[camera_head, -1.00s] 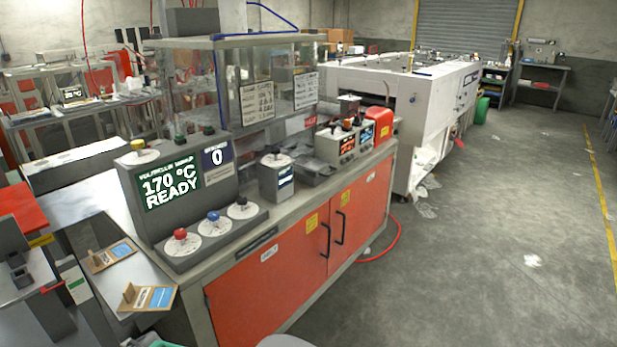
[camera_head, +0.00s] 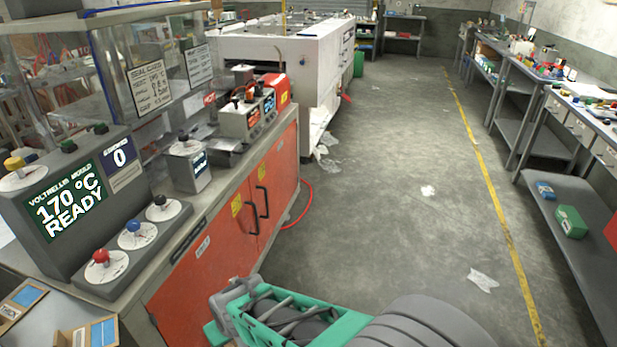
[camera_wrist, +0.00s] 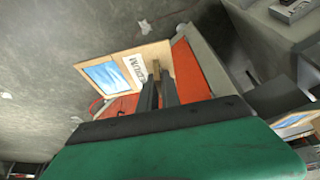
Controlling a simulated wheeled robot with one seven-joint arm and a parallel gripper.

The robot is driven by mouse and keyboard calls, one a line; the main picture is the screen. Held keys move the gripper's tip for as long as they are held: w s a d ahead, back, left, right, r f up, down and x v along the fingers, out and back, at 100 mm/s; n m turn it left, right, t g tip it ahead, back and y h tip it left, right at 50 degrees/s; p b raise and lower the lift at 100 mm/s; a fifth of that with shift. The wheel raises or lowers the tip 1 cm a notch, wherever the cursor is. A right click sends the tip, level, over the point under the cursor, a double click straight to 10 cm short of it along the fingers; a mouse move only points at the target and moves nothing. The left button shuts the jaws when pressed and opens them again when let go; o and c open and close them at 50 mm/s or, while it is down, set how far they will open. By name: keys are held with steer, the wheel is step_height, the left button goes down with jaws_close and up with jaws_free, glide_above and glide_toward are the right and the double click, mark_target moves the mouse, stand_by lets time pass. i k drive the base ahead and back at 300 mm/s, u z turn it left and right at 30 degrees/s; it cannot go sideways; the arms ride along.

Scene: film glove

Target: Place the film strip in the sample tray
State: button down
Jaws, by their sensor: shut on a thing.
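My gripper (camera_wrist: 158,90) is shut on the tab of a wooden-framed film strip (camera_wrist: 130,77) in the wrist view. The strip has a blue window and a white label that seems to read "MEDIUM". It is held out past the fingertips, with the floor and an orange surface behind it. In the head view my green arm end shows at the bottom, and the held strip cannot be made out there. Two similar framed cards, one marked THICK (camera_head: 18,302) and another (camera_head: 95,334), lie at the lower left. I cannot identify the sample tray with certainty.
The orange-doored cabinet (camera_head: 222,263) carries a control panel (camera_head: 65,210) reading 170 °C READY, several knobs and a small grey box (camera_head: 188,168). A white machine (camera_head: 275,60) stands behind. Benches (camera_head: 560,100) line the right. The floor (camera_head: 400,190) between is mostly clear.

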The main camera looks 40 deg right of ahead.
mark_target(219, 144)
steer(key=z, duration=1.7)
steer(key=i, duration=3.85)
steer(key=u, duration=3.45)
